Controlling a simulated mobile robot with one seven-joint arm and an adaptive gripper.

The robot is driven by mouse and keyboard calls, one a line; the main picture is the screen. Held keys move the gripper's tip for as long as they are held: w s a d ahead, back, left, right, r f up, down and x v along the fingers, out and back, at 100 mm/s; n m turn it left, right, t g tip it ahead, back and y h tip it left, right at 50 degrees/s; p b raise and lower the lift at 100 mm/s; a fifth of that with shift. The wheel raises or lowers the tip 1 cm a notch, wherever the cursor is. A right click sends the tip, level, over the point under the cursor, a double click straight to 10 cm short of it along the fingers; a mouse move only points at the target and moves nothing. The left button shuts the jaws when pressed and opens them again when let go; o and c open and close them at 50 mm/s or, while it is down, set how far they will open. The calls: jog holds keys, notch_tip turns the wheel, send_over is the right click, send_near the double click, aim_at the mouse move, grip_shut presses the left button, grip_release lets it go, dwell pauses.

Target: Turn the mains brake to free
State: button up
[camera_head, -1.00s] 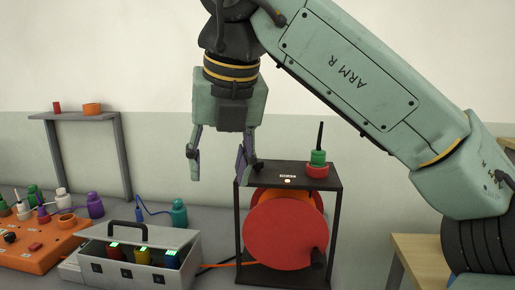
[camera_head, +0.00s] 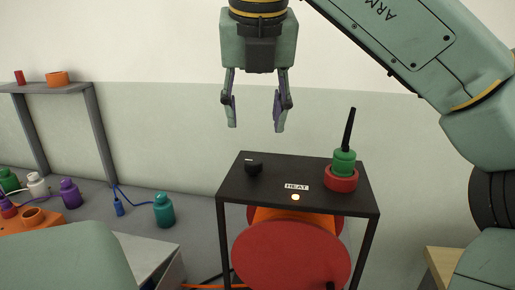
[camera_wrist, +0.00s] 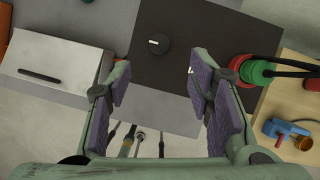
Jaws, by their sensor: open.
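A black round knob (camera_head: 254,167) with a white pointer mark sits on the back left of a black frame's flat top (camera_head: 270,185). In the wrist view the knob (camera_wrist: 159,44) shows its mark pointing across the picture. A red reel (camera_head: 290,255) sits inside the frame. My gripper (camera_head: 256,115) is open and empty, well above the top plate and over the knob's area. In the wrist view the knob is ahead of my open fingers (camera_wrist: 160,95), apart from them. A small white label, seemingly reading HEAT, sits beside a lit amber lamp (camera_head: 295,197).
A green and red plug (camera_head: 343,170) with an upright black cable stands on the frame's right side. A grey case (camera_wrist: 50,62) lies to the left. The air around my gripper is clear.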

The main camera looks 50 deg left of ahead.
aim_at(254, 160)
jog(key=p+x, duration=0.1)
jog(key=x, duration=0.9)
jog(key=shift+f, duration=0.15)
jog(key=shift+c, duration=0.4)
grip_shut()
